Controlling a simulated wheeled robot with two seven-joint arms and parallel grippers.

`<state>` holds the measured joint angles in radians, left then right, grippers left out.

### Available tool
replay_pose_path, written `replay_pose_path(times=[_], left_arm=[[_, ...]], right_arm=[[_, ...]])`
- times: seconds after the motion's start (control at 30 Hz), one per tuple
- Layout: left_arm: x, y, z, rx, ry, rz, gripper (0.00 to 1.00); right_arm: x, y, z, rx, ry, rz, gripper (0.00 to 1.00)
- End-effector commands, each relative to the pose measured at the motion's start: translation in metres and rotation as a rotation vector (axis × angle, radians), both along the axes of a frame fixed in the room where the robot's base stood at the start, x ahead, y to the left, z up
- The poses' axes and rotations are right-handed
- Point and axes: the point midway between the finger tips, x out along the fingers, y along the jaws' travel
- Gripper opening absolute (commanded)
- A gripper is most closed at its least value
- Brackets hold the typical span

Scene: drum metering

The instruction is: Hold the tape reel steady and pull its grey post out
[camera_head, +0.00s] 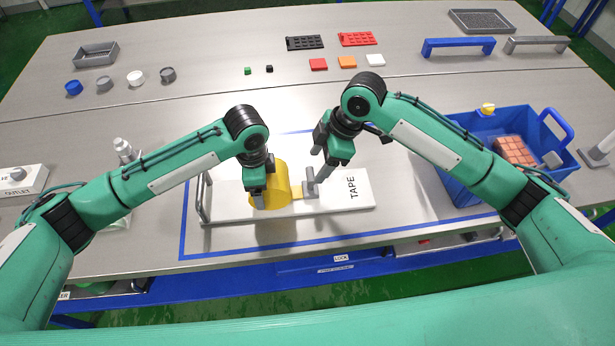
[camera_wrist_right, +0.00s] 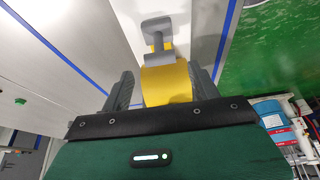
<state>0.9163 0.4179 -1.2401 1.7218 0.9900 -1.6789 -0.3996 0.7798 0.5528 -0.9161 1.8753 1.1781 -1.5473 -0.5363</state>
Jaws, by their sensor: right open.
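The yellow tape reel (camera_head: 272,178) stands on a white base (camera_head: 345,196) marked TAPE. A yellow strip runs from it to the right, to a grey post (camera_head: 310,186) with a crosspiece. The post also shows in the right wrist view (camera_wrist_right: 157,36), beyond the yellow tape (camera_wrist_right: 167,84). My left gripper (camera_head: 256,188) is at the reel's left side, overlapping it in view; its jaw gap and any contact are hidden. My right gripper (camera_head: 326,166) is open, close above the post. In its wrist view the two fingers are apart, with yellow tape seen between them.
A metal loop handle (camera_head: 204,198) stands at the base's left end. A blue crate (camera_head: 470,190) with orange-red blocks is at the right. An OUTLET box (camera_head: 20,180) is at the far left. Small blocks and trays lie at the back; the table behind the reel is clear.

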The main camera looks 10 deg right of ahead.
Motion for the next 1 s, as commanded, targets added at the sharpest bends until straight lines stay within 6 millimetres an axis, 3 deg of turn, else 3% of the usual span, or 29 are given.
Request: replay_pose_path(times=[0.1,0.33,0.77,0.8,1.0], left_arm=[[0.001,0.0,0.001,0.0,-0.001,0.001,0.25],[0.001,0.0,0.001,0.0,-0.002,0.001,0.25],[0.001,0.0,0.001,-0.001,-0.002,0.001,0.25],[0.001,0.0,0.001,-0.001,-0.002,0.001,0.25],[0.001,0.0,0.001,-0.001,-0.002,0.001,0.25]], right_arm=[[-0.001,0.01,-0.024,0.0,0.004,0.002,0.62],[0.0,0.024,-0.057,0.0,0.001,0.002,0.62],[0.0,0.029,-0.068,-0.001,-0.001,0.003,0.62],[0.0,0.029,-0.068,-0.001,-0.001,0.003,0.6],[0.0,0.029,-0.068,-0.001,-0.001,0.003,0.21]])
